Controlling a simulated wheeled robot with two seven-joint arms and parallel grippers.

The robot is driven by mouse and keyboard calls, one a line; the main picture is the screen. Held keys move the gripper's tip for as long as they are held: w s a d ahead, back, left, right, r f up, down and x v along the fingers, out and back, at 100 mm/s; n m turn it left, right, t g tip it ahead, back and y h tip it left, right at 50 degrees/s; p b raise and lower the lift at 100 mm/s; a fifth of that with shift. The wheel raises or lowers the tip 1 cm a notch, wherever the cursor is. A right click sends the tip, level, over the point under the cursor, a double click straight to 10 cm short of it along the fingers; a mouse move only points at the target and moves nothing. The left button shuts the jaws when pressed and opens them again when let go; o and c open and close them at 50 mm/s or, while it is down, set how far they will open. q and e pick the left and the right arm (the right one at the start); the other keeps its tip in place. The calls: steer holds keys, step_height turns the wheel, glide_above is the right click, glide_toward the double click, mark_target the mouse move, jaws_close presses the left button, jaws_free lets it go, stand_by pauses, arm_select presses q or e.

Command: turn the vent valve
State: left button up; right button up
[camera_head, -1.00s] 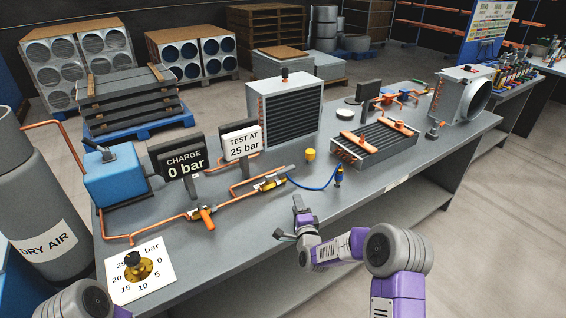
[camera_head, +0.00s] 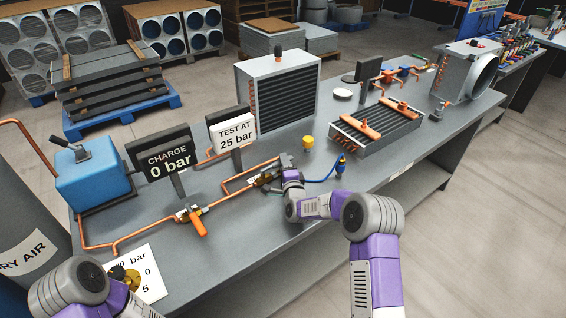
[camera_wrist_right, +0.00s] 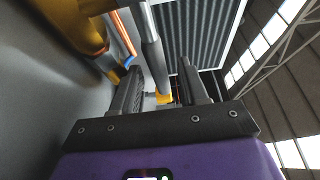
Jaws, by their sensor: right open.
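A brass valve (camera_head: 264,178) with a grey steel lever sits on the copper pipe at mid-bench, and a blue hose runs from it to the right. My right gripper (camera_head: 286,162) is at this valve's right end, covering part of it. In the right wrist view the gripper (camera_wrist_right: 163,85) is open, with the steel lever (camera_wrist_right: 152,48) reaching between its fingers; contact cannot be told. The brass body (camera_wrist_right: 84,28) is at the upper left there. A second valve with an orange handle (camera_head: 198,224) is nearer the front left. My left gripper is outside the picture.
The charge sign (camera_head: 165,160) and test sign (camera_head: 233,130) stand behind the pipe. A yellow cap (camera_head: 308,142), a blue-and-brass fitting (camera_head: 341,165) and a finned coil (camera_head: 375,132) are to the right. My left forearm partly covers the dial plate (camera_head: 150,284).

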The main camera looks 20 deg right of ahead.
steer(key=shift+w, duration=0.9)
steer(key=shift+c, duration=0.4)
jaws_close()
